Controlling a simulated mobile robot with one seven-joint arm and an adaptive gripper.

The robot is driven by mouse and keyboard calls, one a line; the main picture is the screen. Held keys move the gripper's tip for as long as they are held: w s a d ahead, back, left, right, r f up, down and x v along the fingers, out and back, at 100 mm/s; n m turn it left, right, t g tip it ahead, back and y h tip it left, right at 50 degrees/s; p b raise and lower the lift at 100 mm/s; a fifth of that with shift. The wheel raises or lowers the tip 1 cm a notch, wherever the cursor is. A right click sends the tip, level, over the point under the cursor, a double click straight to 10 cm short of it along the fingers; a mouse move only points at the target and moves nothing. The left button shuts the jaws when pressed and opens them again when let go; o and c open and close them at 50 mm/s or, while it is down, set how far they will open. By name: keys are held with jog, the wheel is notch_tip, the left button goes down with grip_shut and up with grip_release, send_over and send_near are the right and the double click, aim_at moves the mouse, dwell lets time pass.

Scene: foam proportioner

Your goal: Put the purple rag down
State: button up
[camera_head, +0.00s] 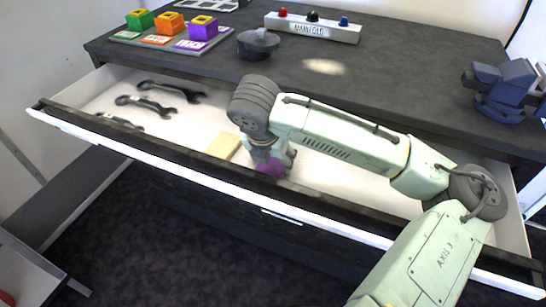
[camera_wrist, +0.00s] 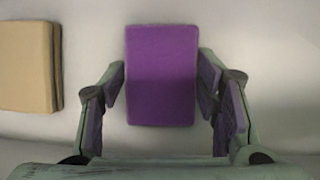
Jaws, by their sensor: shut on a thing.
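The purple rag (camera_wrist: 162,75) is a flat purple rectangle between the fingers of my gripper (camera_wrist: 162,92) in the wrist view. In the head view the rag (camera_head: 270,167) shows only in part below my gripper (camera_head: 270,155), inside the open drawer. My gripper is shut on the rag. The white drawer floor (camera_wrist: 255,40) lies beneath it; I cannot tell whether the rag touches the floor.
A tan block (camera_head: 223,146) lies in the drawer left of my gripper, and several dark wrenches (camera_head: 145,104) lie further left. The drawer's front wall (camera_head: 190,170) runs close by. The dark countertop (camera_head: 400,75) is behind. Drawer floor right of the gripper is partly bare.

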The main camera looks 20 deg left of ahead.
jog(key=shift+s+f, duration=0.15)
jog(key=shift+f, duration=0.15)
jog(key=o, duration=1)
jog(key=shift+f, duration=0.15)
jog(key=shift+r, duration=0.55)
jog(key=v, duration=1)
jog(key=shift+s+r+b, duration=0.25)
jog(key=shift+r+b, duration=0.05)
jog(key=shift+b, duration=0.15)
